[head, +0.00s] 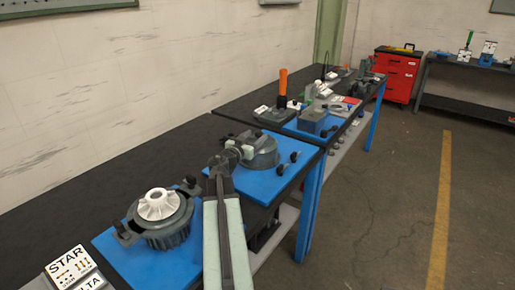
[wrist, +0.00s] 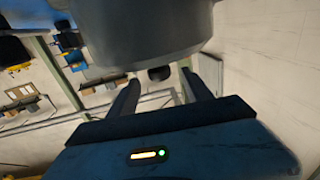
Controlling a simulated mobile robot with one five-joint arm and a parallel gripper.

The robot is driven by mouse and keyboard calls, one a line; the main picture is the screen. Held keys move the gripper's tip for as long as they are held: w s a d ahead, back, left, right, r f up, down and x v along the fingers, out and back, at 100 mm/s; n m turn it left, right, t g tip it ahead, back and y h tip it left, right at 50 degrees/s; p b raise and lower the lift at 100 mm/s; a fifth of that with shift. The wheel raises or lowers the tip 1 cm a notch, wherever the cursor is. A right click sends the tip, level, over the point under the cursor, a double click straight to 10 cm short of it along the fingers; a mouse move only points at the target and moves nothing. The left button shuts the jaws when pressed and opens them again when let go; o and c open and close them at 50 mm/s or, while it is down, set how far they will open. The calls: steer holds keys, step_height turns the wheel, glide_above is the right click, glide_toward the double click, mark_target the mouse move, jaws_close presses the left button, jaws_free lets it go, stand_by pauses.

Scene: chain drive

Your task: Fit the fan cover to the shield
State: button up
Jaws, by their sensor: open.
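A grey drum-shaped part that looks like the fan cover (head: 264,153) sits on the far blue mat in the head view. A large smooth grey body, apparently the same part, fills the top of the wrist view (wrist: 140,35). My gripper (head: 238,150) is at its left side; I cannot tell whether they touch. In the wrist view my gripper (wrist: 163,88) has its fingers apart with nothing held between them. The dark grey finned shield (head: 168,236) lies on the near blue mat, with a white fan (head: 159,205) on top.
Black knobs (head: 293,157) stand on the far blue mat (head: 252,187). A STAR sign (head: 70,266) is at the near left. Farther along the bench are an orange-handled tool (head: 283,88) and a grey box (head: 312,120). The aisle floor at right is clear.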

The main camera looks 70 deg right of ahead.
mark_target(261, 131)
steer(key=d, duration=0.4)
steer(key=s+d, duration=0.1)
steer(key=d, duration=0.1)
steer(key=shift+d+f, duration=0.15)
steer(key=shift+d, duration=0.2)
steer(key=shift+a, duration=0.1)
jaws_close()
stand_by(1.0)
